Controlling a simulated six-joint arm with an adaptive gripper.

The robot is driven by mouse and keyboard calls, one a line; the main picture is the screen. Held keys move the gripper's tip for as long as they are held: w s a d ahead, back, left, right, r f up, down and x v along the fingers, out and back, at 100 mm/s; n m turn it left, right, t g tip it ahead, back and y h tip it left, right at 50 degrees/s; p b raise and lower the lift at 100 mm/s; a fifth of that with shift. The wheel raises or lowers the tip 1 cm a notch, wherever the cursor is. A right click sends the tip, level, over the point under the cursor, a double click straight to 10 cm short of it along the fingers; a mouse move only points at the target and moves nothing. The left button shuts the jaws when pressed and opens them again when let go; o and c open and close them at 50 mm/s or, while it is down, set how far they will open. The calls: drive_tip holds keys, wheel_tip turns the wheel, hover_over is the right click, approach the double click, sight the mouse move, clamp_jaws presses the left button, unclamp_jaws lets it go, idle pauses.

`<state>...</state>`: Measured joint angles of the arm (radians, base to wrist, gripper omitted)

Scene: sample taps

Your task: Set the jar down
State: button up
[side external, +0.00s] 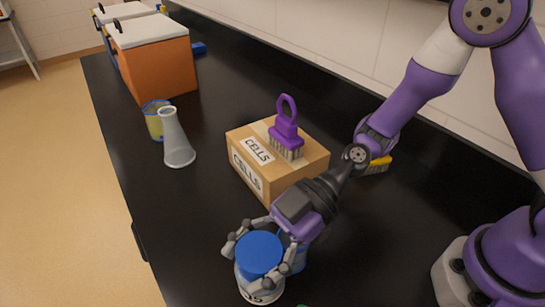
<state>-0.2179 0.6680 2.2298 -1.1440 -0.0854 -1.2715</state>
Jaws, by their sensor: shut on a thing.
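A jar with a wide blue lid and a pale, labelled body (260,256) is at the lower middle of the side external view. My gripper (262,246) is shut on it, with its grey fingers around the jar's left and right sides. The jar looks about upright, lid up. Its base is close to the bottom edge of the picture, and I cannot tell whether it touches the black bench (190,240). Part of the jar's body is hidden by the fingers. Another blue piece shows just behind the right finger, mostly hidden.
A cardboard box marked CELLS (245,180) stands behind my gripper, with a purple brush (287,132) on top. A clear flask (175,138) and a yellow-blue beaker (153,122) stand left. An orange cooler (155,68) is farther back. A yellow brush (378,164) lies right. The left front bench is clear.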

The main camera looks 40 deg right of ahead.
drive_tip(key=shift+f, duration=0.3)
drive_tip(key=o, duration=1.5)
